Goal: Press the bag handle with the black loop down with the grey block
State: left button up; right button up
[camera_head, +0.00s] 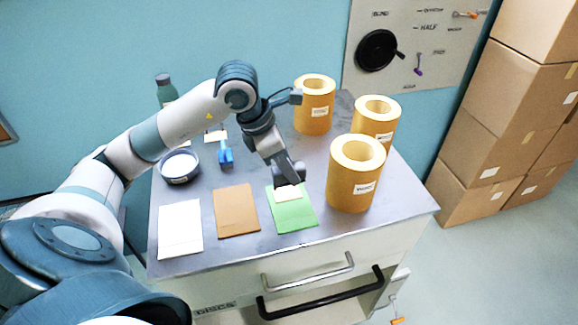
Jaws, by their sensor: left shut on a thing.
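My left gripper (289,178) points down over the far part of a green flat bag (293,215) on the grey table top. It is shut on a small dark grey block (289,173), which is hard to tell from the fingers. A pale patch (288,193) shows on the green bag just below the gripper; I cannot tell if the block touches it. A brown flat bag (237,212) and a white one (180,230) lie to the left. I cannot make out a black loop on any of them. My right gripper is not in view.
Three kraft rolls (355,180) stand upright on the right of the table (400,205). A round dish (180,167), a blue tool (225,153) and a green bottle (165,90) are at the back left. Cardboard boxes (515,110) are stacked at right.

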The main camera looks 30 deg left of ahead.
pick_arm(q)
jog(key=b, duration=0.3)
send_over(288, 199)
jog(key=shift+w+f, duration=0.15)
jog(key=shift+f, duration=2.5)
jog(key=shift+f+b, duration=0.55)
jog(key=shift+f, duration=0.1)
jog(key=shift+f+b, duration=0.15)
jog(key=shift+b, duration=0.25)
dwell(3.6)
